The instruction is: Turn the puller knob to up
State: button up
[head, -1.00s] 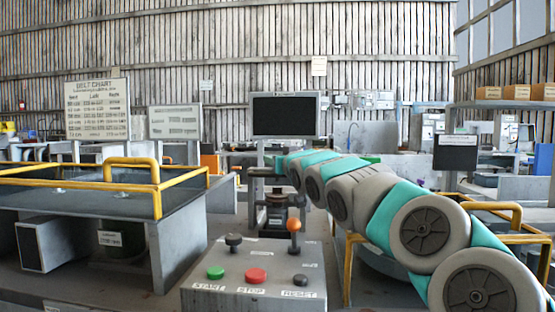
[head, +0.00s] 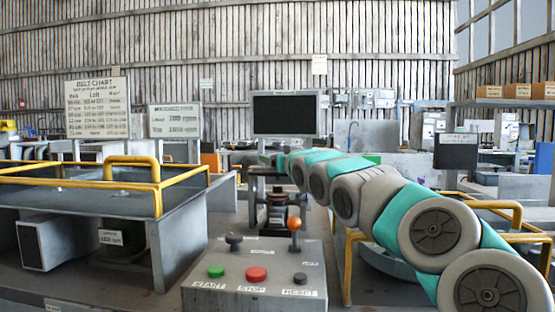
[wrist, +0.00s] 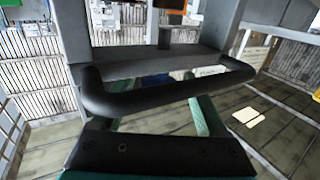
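A grey control box (head: 255,280) stands at the front middle of the head view. On its top is a small black knob (head: 234,242) at the back left, apart from my arm. An orange ball-topped lever (head: 294,225) stands upright at the back right. The labels by the knob are too small to read. My gripper (head: 270,160) is at the far end of my arm, small and partly hidden, beyond the box and near the monitor stand.
The box front has a green button (head: 216,272), a red button (head: 256,274) and a small black button (head: 300,278). A dark post-like fixture (head: 277,205) stands behind the box. Yellow rails (head: 155,187) edge the left bench. A monitor (head: 285,115) stands behind.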

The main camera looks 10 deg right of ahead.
jog(key=s+b, duration=0.1)
jog(key=s, duration=0.2)
jog(key=s+d+b, duration=0.1)
jog(key=s, duration=0.2)
jog(key=shift+s+d+r, duration=0.1)
jog(key=shift+s, duration=0.75)
jog(key=shift+s, duration=0.1)
